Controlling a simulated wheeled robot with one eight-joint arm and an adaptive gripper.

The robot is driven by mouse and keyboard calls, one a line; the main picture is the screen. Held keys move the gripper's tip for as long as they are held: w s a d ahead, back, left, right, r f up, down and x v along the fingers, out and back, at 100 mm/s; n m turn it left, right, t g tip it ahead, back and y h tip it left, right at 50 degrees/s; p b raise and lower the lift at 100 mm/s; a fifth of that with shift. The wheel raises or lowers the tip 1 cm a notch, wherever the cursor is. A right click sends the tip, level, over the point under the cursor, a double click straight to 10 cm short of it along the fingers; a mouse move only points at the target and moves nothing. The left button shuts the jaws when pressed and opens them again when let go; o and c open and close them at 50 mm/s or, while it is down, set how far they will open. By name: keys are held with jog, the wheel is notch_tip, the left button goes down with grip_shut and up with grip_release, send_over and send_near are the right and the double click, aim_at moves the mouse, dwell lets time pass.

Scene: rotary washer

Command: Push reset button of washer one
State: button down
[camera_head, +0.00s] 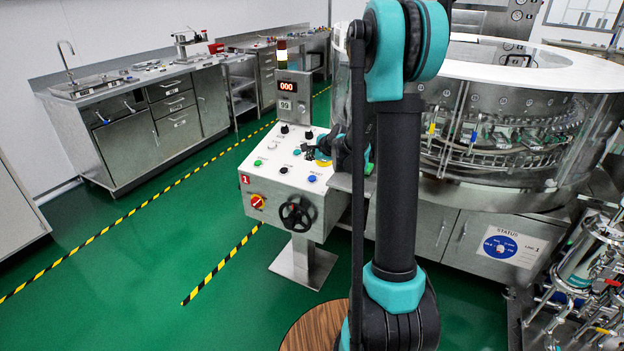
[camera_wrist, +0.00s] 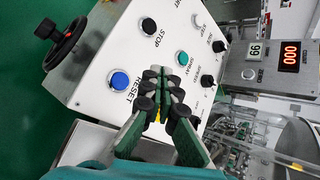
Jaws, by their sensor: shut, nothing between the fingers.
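The washer one control panel (camera_head: 270,190) is a white sloped console with a red "1" label at its left front corner. Its blue reset button (camera_head: 312,178) is near the panel's right front part. The button also shows in the wrist view (camera_wrist: 119,80), with "RESET" printed beside it. My gripper (camera_head: 318,150) is over the right side of the panel, farther back than the reset button. In the wrist view my gripper (camera_wrist: 164,72) has its fingertips together, empty, to the right of the blue button and apart from it. Whether the tips touch the panel cannot be told.
A teal button (camera_wrist: 182,58) and a black stop button (camera_wrist: 149,26) are close by. A display (camera_head: 287,86) reads 000. The glass-walled washer (camera_head: 500,130) stands right.

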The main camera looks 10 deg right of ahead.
aim_at(312, 181)
jog(key=shift+w+d+f, duration=0.2)
jog(key=shift+w+f, duration=0.1)
jog(key=shift+f, duration=1.1)
jog(key=shift+w+d+f, duration=0.25)
jog(key=shift+w+f, duration=0.05)
jog(key=shift+f, duration=1.05)
jog(key=shift+w+d+f, duration=0.2)
jog(key=shift+w+f, duration=0.1)
jog(key=shift+f, duration=1.1)
jog(key=shift+f, duration=0.15)
jog(key=shift+w+f, duration=0.1)
jog(key=shift+f, duration=0.15)
jog(key=shift+w+d+f, duration=0.1)
jog(key=shift+d+f, duration=0.05)
jog(key=shift+f, duration=0.25)
jog(key=shift+r, duration=0.1)
jog(key=shift+s+r, duration=0.2)
jog(key=shift+r, duration=0.55)
jog(key=shift+s+a+r, duration=0.2)
jog(key=shift+r, duration=0.6)
jog(key=shift+s+a+r, duration=0.15)
jog(key=shift+r, duration=0.65)
jog(key=shift+s+a+r, duration=0.2)
jog(key=shift+r, duration=0.6)
